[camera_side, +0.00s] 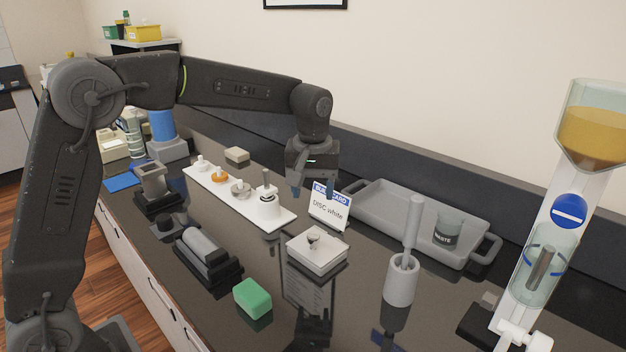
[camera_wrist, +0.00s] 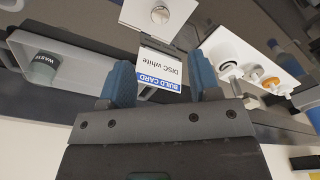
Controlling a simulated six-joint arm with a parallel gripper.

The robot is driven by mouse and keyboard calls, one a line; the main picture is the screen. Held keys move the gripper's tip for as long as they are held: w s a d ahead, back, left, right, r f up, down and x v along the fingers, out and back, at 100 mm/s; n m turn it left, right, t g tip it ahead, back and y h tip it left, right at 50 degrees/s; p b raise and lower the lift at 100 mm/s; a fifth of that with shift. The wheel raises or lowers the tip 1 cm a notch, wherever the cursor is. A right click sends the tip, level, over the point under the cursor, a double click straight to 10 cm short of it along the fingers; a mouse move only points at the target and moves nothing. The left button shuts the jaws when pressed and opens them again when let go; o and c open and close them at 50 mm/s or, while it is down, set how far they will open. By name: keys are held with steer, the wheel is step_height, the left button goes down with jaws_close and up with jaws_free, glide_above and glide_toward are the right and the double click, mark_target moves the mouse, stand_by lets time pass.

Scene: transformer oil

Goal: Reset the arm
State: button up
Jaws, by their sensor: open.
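From these views I cannot tell whether a finger touches the card. My arm reaches across from the left, raised over the bench.
A white strip (camera_side: 206,180) with several fittings lies left of my gripper. A grey tray (camera_side: 377,205) with a waste beaker (camera_side: 447,232) is at right. In front are a white block (camera_side: 317,253), a brush holder (camera_side: 400,281) and a green block (camera_side: 252,298). A funnel column (camera_side: 590,135) stands far right.

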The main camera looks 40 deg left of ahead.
steer(key=shift+r, duration=0.95)
steer(key=s+r+m+t, duration=0.3)
steer(key=s+r+m, duration=0.15)
steer(key=s, duration=1.05)
steer(key=s+f+m+t, duration=0.1)
steer(key=s+f+m, duration=0.2)
steer(key=s, duration=0.8)
steer(key=shift+s+a+f+t+h, duration=0.3)
steer(key=shift+a+t, duration=0.1)
